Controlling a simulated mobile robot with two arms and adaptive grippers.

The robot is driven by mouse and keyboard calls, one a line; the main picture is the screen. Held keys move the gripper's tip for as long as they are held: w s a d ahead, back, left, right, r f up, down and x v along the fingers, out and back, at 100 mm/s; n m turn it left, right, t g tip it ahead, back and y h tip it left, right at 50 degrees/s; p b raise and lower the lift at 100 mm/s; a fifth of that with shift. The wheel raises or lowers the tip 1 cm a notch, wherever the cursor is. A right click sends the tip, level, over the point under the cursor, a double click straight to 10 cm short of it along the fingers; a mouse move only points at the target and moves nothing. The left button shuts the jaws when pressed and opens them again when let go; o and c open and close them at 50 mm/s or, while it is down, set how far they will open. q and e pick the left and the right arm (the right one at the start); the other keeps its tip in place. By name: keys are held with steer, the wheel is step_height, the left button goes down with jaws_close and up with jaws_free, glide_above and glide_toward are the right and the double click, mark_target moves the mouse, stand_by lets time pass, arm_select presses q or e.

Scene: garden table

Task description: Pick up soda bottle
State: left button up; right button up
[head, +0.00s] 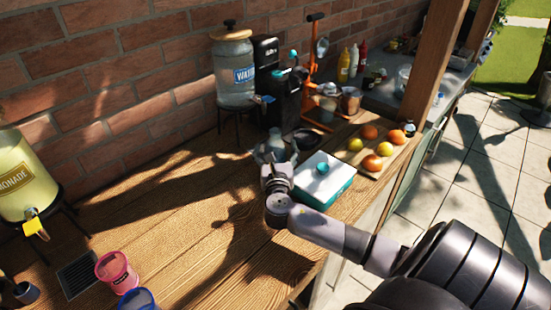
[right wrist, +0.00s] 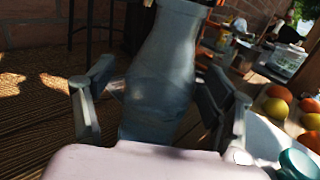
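The soda bottle, a grey-blue bottle with a narrowing neck, stands upright on the wooden table in the right wrist view (right wrist: 162,75). Its top is cut off by the frame edge. In the head view the bottle (head: 275,146) shows just beyond my right gripper (head: 276,168), which partly hides it. In the right wrist view my right gripper (right wrist: 157,115) is open, with one finger on each side of the bottle. A gap shows between the left finger and the bottle; the right finger is close to it, and contact is unclear. My left gripper is not in view.
A white and teal box (head: 318,190) stands close to the right of the gripper. A wooden tray (head: 376,172) with several fruits is beyond it. A water dispenser (head: 235,75) stands behind on a rack. The table's left middle is clear; pink (head: 117,270) and blue cups stand at front left.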

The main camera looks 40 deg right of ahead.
steer(key=c, duration=1.6)
steer(key=shift+c, duration=0.4)
steer(key=shift+r, duration=0.25)
